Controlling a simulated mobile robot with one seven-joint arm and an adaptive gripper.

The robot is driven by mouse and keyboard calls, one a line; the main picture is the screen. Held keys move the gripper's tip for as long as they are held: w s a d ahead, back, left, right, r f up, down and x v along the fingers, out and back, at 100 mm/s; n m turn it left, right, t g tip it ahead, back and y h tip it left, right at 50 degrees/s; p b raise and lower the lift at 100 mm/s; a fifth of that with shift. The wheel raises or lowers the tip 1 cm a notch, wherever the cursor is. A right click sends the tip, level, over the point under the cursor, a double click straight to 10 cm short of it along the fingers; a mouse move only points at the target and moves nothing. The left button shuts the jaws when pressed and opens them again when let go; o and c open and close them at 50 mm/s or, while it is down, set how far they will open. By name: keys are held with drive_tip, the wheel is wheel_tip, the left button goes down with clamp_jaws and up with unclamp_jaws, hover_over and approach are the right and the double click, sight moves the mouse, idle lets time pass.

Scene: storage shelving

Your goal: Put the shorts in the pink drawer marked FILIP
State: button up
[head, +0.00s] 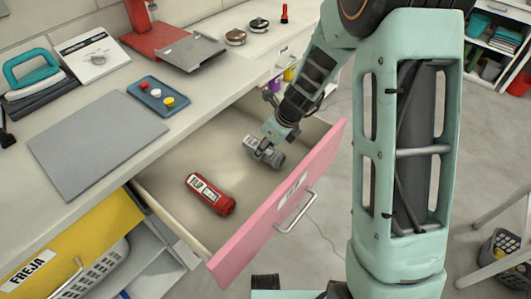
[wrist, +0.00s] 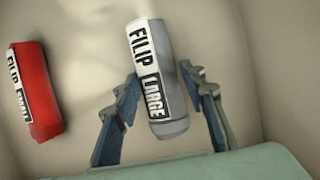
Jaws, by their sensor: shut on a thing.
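The pink drawer (head: 235,254) is pulled open, with a white label on its front that is too small to read. Inside lies a grey rolled bundle (head: 262,148), marked FILIP LARGE in the wrist view (wrist: 178,65). My gripper (head: 267,150) is down inside the drawer and shut on this grey bundle; its fingers (wrist: 162,78) lie on both sides of it. A red rolled bundle (head: 222,203) lies apart on the drawer floor, to the left in the wrist view (wrist: 32,60); its label begins with FILIP. I cannot tell by shape which bundle is the shorts.
A yellow drawer (head: 100,240) marked FREJA is at the lower left, above a grey basket (head: 95,275). The counter (head: 200,90) above holds a grey mat (head: 95,140), a blue tray (head: 150,95) and other items. Open floor lies right of the drawer.

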wheel_tip(320, 180, down, 2)
drive_tip(key=shift+f, duration=0.1)
drive_tip(key=o, duration=1.4)
drive_tip(key=shift+r, duration=0.35)
drive_tip(key=p+v, duration=0.3)
drive_tip(key=v, duration=0.8)
drive_tip(key=shift+s+d+r, duration=0.1)
drive_tip(key=shift+s+r, duration=0.1)
drive_tip(key=shift+r, duration=0.1)
